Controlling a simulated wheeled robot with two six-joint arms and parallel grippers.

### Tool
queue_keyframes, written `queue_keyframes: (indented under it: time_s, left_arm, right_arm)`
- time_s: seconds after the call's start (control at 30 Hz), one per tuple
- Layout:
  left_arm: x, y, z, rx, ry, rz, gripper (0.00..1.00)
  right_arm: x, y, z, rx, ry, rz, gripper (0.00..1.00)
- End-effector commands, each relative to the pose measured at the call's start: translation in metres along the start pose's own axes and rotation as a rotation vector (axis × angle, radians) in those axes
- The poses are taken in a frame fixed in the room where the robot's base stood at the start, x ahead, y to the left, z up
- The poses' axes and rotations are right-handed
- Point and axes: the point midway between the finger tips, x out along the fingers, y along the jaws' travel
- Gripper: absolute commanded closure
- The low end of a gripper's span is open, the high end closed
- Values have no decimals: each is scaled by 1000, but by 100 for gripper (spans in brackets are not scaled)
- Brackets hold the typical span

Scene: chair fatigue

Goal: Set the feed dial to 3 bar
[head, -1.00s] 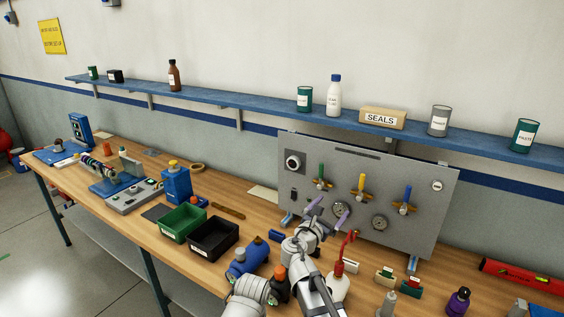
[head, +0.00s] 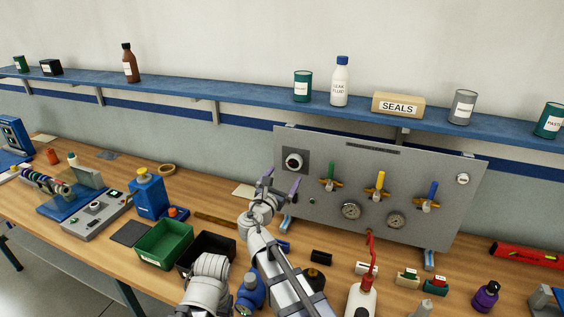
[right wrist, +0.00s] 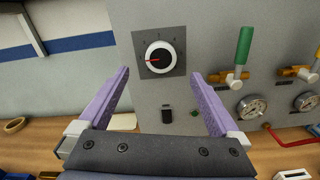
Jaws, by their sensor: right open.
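The feed dial (head: 293,162) is a black knob with a white ring on a dark square plate at the upper left of the grey panel (head: 455,190). In the right wrist view the dial (right wrist: 158,58) shows a red pointer aimed left, with small marks around it too small to read surely. My right gripper (head: 281,184) is open and empty, below and to the left of the dial in the head view. In the right wrist view its purple fingers (right wrist: 160,104) stand apart, with the dial beyond them, untouched. My left gripper is not in view.
Green (head: 329,170), yellow (head: 378,180) and blue (head: 432,190) valve handles and two gauges are on the panel. A black switch (right wrist: 168,115) sits below the dial. Green (head: 166,243) and black bins, bottles and small parts crowd the bench. A blue shelf (head: 240,99) runs above.

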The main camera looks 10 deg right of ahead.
Motion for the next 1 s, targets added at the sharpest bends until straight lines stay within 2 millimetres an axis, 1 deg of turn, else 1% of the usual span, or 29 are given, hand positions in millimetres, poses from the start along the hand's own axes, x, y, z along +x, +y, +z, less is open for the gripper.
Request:
queue_keyframes:
  time_s: [0.17, 0.27, 0.5, 0.63, 0.8, 1.0]
  left_arm:
    - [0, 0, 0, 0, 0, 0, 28]
    - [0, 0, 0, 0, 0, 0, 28]
    - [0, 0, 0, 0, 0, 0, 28]
    - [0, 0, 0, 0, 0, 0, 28]
    - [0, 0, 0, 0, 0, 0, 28]
    - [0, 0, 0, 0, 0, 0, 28]
  right_arm:
    - [4, 0, 0, 0, 0, -1, 1]
    - [16, 1, 0, 0, 0, -2, 1]
    - [54, 1, 0, 0, 0, -2, 1]
    - [69, 1, 0, 0, 0, -2, 1]
    - [78, 0, 0, 0, 0, 0, 1]
    - [78, 0, 0, 0, 0, 0, 1]
